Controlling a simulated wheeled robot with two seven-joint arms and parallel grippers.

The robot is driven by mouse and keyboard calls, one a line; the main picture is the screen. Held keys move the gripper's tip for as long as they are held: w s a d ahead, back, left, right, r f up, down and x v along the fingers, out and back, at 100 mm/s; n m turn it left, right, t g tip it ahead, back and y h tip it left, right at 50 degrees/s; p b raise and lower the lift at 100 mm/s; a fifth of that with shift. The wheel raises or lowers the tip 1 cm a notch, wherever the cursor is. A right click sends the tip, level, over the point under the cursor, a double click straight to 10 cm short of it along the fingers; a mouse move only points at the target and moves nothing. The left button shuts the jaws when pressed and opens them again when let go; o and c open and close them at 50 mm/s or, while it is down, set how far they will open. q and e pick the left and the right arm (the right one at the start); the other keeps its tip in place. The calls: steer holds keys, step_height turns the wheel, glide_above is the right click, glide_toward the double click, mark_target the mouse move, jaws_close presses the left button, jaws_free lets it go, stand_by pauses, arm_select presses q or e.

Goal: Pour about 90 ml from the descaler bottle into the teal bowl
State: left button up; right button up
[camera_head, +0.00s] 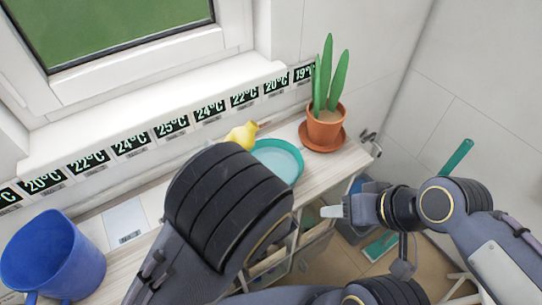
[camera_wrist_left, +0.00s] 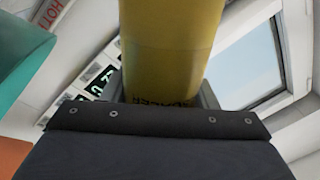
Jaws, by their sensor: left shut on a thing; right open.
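The yellow descaler bottle (camera_head: 241,136) shows in the head view just left of the teal bowl (camera_head: 298,176). Its top leans toward the upper right, and its lower part is hidden behind my left arm. In the left wrist view the bottle (camera_wrist_left: 170,45) fills the upper middle, with dark lettering near the jaws. My left gripper (camera_wrist_left: 165,92) is shut on it; my arm hides this gripper in the head view. The bowl stands on the counter, partly covered by my arm, with no stream visible. My right gripper (camera_head: 331,212) is open and empty, right of the counter.
A potted plant (camera_head: 325,128) on an orange saucer stands right behind the bowl. A blue jug (camera_head: 50,255) stands at the far left. Temperature labels (camera_head: 170,135) line the sill below the window. Shelves are below the counter at right.

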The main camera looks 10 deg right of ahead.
arm_select(q)
steer(key=shift+a+f+m, duration=0.1)
steer(key=shift+a+m, duration=0.2)
steer(key=shift+m, duration=0.5)
steer(key=m, duration=0.1)
steer(key=f+m+p, duration=0.1)
steer(key=m, duration=0.1)
steer(key=shift+s+a+t+h, duration=0.2)
steer(key=shift+a+t+h, duration=0.2)
steer(key=shift+r+m+p, duration=0.25)
steer(key=shift+m+p, duration=0.05)
steer(key=shift+p, duration=0.25)
steer(key=shift+a+m+p, duration=0.15)
steer(key=shift+m+p, duration=0.3)
steer(key=shift+m, duration=0.15)
steer(key=shift+d+m+h, duration=0.25)
steer(key=shift+m+h, duration=0.05)
steer(key=shift+m, duration=0.1)
arm_select(e)
step_height(320, 180, up, 4)
steer(key=shift+f, duration=0.1)
arm_select(q)
steer(key=shift+w+d+m+t+p, duration=0.25)
steer(key=shift+d+m+p, duration=0.2)
steer(key=shift+m, duration=0.25)
arm_select(e)
steer(key=shift+r, duration=0.4)
